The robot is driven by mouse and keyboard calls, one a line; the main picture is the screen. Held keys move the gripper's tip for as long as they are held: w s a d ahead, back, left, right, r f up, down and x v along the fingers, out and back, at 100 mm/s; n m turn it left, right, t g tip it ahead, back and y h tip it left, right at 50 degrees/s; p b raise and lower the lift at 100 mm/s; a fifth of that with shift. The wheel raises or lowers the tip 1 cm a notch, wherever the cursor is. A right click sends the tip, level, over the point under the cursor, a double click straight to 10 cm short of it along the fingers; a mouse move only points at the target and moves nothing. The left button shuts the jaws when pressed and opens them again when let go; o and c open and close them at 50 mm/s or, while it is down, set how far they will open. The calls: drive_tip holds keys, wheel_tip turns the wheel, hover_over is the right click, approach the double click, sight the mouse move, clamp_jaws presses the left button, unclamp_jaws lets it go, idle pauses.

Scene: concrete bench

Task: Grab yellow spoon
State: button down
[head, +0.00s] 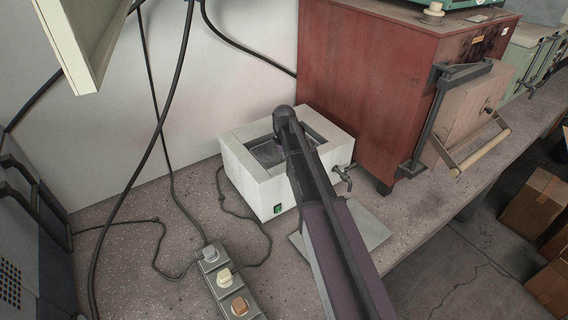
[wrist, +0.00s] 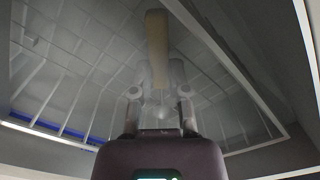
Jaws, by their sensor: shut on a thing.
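In the wrist view, a long, narrow, tan-yellow piece (wrist: 157,45), which looks like the yellow spoon, runs up from between the fingers of my gripper (wrist: 160,94). My gripper is shut on it. The lower part of the piece is pale and blurred, and I cannot make out a bowl shape. In the head view, my arm reaches over the white box-shaped bath (head: 248,168) with a sunken metal basin. My wrist is at the basin's far edge. My fingers and the spoon are hidden there.
A red cabinet oven (head: 350,75) with a handled door stands right of the bath. A tap (head: 343,177) sticks out of the bath's right side. A power strip (head: 229,283) and loose cables lie in front. The bench at front left is mostly bare.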

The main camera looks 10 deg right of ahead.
drive_tip(key=shift+r, duration=0.1)
wheel_tip(320, 180, up, 10)
drive_tip(key=p, duration=1)
